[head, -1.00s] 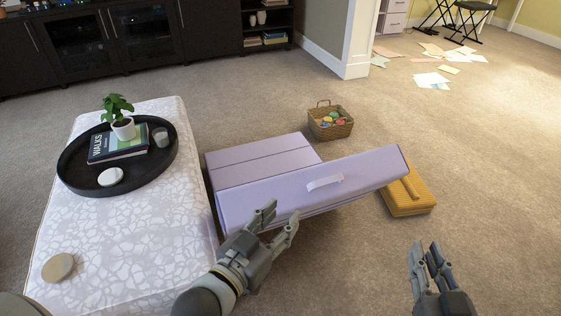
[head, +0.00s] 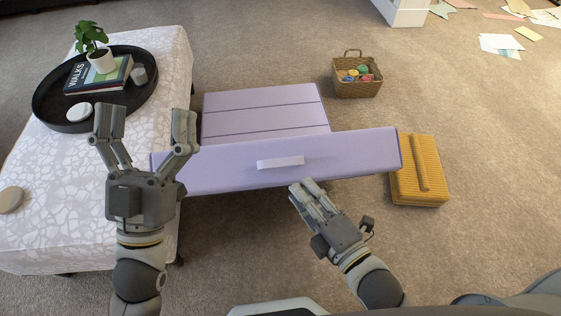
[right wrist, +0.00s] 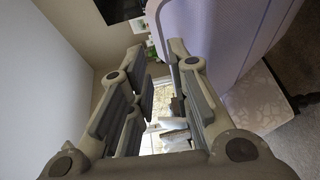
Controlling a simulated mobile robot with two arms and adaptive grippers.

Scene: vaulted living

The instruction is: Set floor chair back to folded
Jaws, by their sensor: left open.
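The lavender floor chair stands in the middle of the head view. Its flat seat (head: 262,112) lies on the carpet, and its thick back panel (head: 225,172) is raised along the near side, with a pale strap handle (head: 281,162). My left gripper (head: 147,125) is open and empty, in front of the panel's left end in the picture; I cannot tell whether it touches. My right gripper (head: 304,189) is just below the handle, empty, its fingers slightly apart in the right wrist view (right wrist: 157,60). The panel (right wrist: 215,35) fills the upper right there.
A white patterned ottoman (head: 60,190) with a black tray (head: 45,112) stands close on the left. A yellow cushion (head: 437,190) lies at the panel's right end. A wicker basket (head: 357,88) stands behind. Open carpet lies to the right.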

